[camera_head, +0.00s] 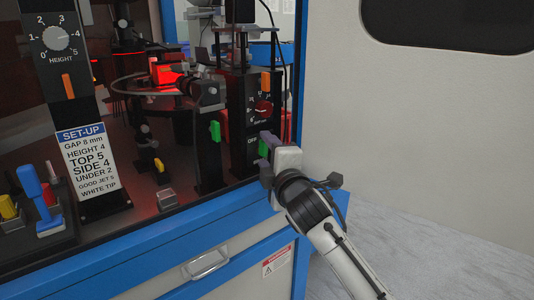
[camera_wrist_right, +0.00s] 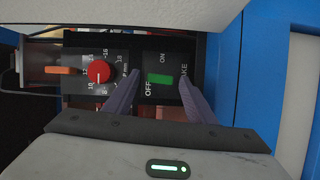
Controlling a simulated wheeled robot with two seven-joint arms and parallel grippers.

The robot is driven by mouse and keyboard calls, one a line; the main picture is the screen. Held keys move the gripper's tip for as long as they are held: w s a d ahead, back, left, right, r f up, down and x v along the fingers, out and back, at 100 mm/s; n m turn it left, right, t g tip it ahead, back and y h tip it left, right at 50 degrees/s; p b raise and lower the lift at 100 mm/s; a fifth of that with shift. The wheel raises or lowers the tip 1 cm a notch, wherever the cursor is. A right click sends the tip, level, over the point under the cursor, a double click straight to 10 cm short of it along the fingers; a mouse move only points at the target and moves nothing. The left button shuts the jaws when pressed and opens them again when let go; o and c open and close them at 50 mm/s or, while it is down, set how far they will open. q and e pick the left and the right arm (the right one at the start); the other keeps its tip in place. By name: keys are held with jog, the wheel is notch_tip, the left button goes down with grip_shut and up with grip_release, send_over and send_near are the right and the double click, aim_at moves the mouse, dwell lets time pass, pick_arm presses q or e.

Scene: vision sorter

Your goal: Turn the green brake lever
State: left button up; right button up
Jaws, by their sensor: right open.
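The green brake lever (camera_wrist_right: 160,79) shows in the right wrist view on a black panel marked ON and OFF, with part of a word ending in "AKE". In the head view the lever (camera_head: 262,148) is partly hidden behind my right gripper (camera_head: 268,142). My right gripper is open. In the right wrist view its two purple-grey fingers (camera_wrist_right: 160,86) stand to either side of the lever, with gaps on both sides. I cannot tell whether the fingertips reach the depth of the lever. My left gripper is not in view.
A red dial (camera_wrist_right: 99,72) and an orange lever (camera_wrist_right: 60,70) sit beside the brake panel. Another green lever (camera_head: 215,130) is on a separate black post to the left. The blue cabinet frame (camera_wrist_right: 249,70) stands close to the right finger.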

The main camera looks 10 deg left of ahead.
jog(key=shift+c, duration=0.2)
jog(key=c, duration=1)
jog(key=m+p, duration=0.1)
jog(key=p, duration=0.2)
jog(key=shift+w+d+r, duration=0.1)
jog(key=shift+r, duration=0.3)
jog(key=shift+m+g+p, duration=0.3)
jog(key=shift+p, duration=0.45)
jog(key=m+p, duration=0.1)
jog(key=p, duration=0.1)
jog(key=m+g+p, duration=0.1)
jog(key=p, duration=0.2)
jog(key=shift+w+d+m+h+p, duration=0.2)
jog(key=shift+w+m+h+p, duration=0.1)
jog(key=shift+m, duration=0.1)
jog(key=shift+f+m+g+p, duration=0.1)
jog(key=shift+m+g+p, duration=0.2)
jog(key=shift+m+p, duration=0.1)
jog(key=shift+f, duration=0.1)
jog(key=shift+m, duration=0.3)
jog(key=shift+g, duration=0.3)
